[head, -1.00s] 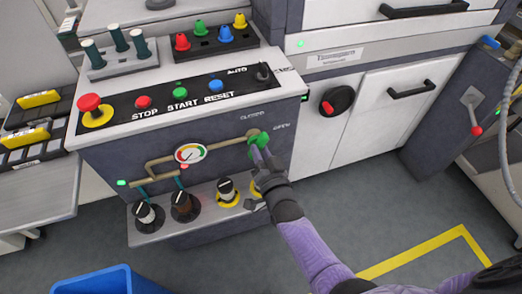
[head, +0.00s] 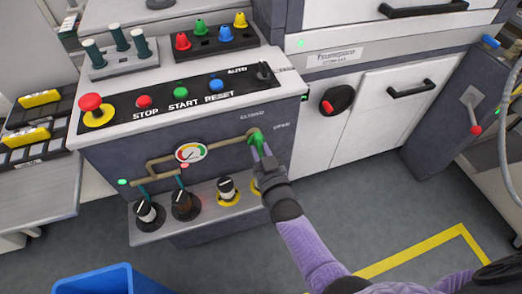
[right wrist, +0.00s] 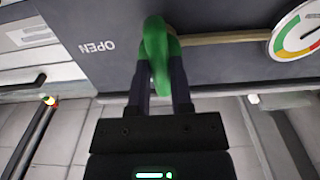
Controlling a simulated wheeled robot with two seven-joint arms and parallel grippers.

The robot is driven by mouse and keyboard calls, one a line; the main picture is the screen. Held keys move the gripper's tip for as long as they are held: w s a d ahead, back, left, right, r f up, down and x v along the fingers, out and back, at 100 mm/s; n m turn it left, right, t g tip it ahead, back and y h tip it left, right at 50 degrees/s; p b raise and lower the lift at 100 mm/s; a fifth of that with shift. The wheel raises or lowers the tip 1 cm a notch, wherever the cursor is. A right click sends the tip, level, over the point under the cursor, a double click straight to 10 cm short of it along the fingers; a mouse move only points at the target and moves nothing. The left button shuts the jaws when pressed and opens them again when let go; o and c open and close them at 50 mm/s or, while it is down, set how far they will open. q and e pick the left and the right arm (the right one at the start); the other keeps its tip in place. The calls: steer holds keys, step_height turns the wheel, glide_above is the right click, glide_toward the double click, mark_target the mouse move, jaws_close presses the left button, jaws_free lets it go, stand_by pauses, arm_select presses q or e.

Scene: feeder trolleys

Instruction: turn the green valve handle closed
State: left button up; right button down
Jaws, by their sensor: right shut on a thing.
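The green valve handle (head: 254,139) is on the pipe at the right end of the dark panel front, below the printed labels. My right gripper (head: 260,147) reaches it from the front and is shut on it, hiding part of it in the head view. In the right wrist view, the green handle (right wrist: 158,50) runs between the two dark fingers (right wrist: 160,85), with the pipe leading off to the right. The OPEN label (right wrist: 96,46) shows to the left of the handle there. My left gripper is not in view.
A pressure gauge (head: 190,153) sits left of the valve on the same pipe. Several dark-and-white knobs stand on the ledge (head: 205,208) below. A red knob (head: 327,107) on a white cabinet is to the right. A blue bin (head: 95,282) is on the floor.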

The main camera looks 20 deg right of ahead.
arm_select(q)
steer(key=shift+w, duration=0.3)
arm_select(e)
steer(key=c, duration=0.5)
jaws_free()
